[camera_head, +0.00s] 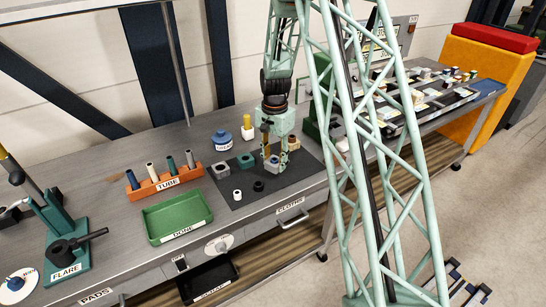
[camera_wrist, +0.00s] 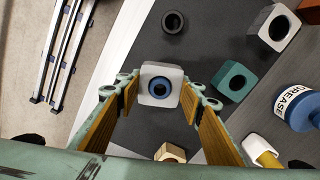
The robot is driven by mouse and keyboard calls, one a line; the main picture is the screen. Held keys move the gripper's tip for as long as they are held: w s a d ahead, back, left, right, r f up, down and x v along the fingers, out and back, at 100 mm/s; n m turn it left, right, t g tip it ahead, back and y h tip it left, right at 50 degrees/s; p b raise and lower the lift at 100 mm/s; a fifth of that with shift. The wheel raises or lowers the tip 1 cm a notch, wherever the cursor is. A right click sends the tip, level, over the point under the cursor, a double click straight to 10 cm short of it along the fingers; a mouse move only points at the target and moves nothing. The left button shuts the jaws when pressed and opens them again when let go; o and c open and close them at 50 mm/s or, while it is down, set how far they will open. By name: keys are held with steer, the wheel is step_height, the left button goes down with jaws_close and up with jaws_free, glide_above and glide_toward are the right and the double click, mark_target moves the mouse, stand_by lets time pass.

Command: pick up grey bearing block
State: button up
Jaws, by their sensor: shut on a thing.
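A grey bearing block (camera_wrist: 172,96) with a blue ring in its bore sits between the two fingers of my gripper (camera_wrist: 160,88) in the wrist view. The gripper is shut on it, one finger on each side. In the head view my gripper (camera_head: 272,158) points down over the dark mat, and the block is largely hidden by the fingers. I cannot tell whether the block touches the mat. Another grey block (camera_head: 221,171) with a dark bore stands on the mat to the left; it also shows in the wrist view (camera_wrist: 273,27).
A green block (camera_head: 245,160), a black ring (camera_head: 258,186), a white ring (camera_head: 237,194) and a tan block (camera_head: 293,143) are around my gripper. The blue grease tub (camera_head: 222,140) stands behind. A green tray (camera_head: 177,217) and orange tube rack (camera_head: 166,183) are left.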

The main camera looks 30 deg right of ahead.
steer(key=shift+s+a, duration=0.3)
steer(key=shift+s, duration=0.55)
steer(key=shift+a, duration=0.1)
